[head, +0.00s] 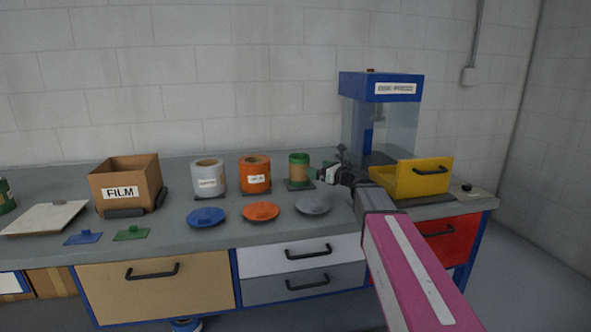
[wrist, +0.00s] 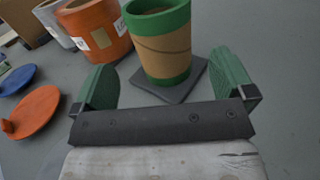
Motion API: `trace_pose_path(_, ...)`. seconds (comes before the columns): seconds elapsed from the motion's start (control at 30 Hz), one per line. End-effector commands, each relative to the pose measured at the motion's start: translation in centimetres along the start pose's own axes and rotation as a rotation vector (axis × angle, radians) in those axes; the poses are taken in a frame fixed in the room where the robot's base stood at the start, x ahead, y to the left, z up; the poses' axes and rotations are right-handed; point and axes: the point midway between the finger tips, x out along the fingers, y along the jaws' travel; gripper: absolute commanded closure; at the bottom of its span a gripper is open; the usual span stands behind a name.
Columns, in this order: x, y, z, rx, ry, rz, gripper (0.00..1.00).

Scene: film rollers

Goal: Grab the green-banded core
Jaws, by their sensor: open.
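The green-banded core (head: 299,169) stands upright on a dark square pad on the bench. It is a brown cylinder with green bands at top and bottom. In the wrist view the core (wrist: 162,45) stands just ahead of my gripper (wrist: 172,85), roughly between the lines of its two green fingers. The fingers are open and apart, with nothing between them but the near edge of the pad (wrist: 172,92). In the head view my gripper (head: 335,172) is just right of the core, and its fingers are hard to make out.
An orange roll (head: 255,175) and a white roll (head: 208,179) stand left of the core. Blue, orange and grey lids lie in front. A film box (head: 126,184) is at left. A yellow bin (head: 410,180) and a blue-topped clear cabinet (head: 381,110) are at right.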

Motion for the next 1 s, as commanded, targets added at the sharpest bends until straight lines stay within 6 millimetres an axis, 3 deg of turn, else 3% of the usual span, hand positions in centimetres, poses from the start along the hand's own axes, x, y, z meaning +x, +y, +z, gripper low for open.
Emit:
trace_pose_path(0.3,4.6,-0.1,0.0,-0.001,0.001,0.002,0.0)
trace_pose_path(0.53,5.9,0.0,0.1,-0.002,0.001,0.001,0.0)
trace_pose_path(0.83,9.9,0.0,0.3,-0.002,0.001,0.001,0.0)
trace_pose_path(1.0,10.2,0.1,0.3,-0.002,0.001,0.0,0.0)
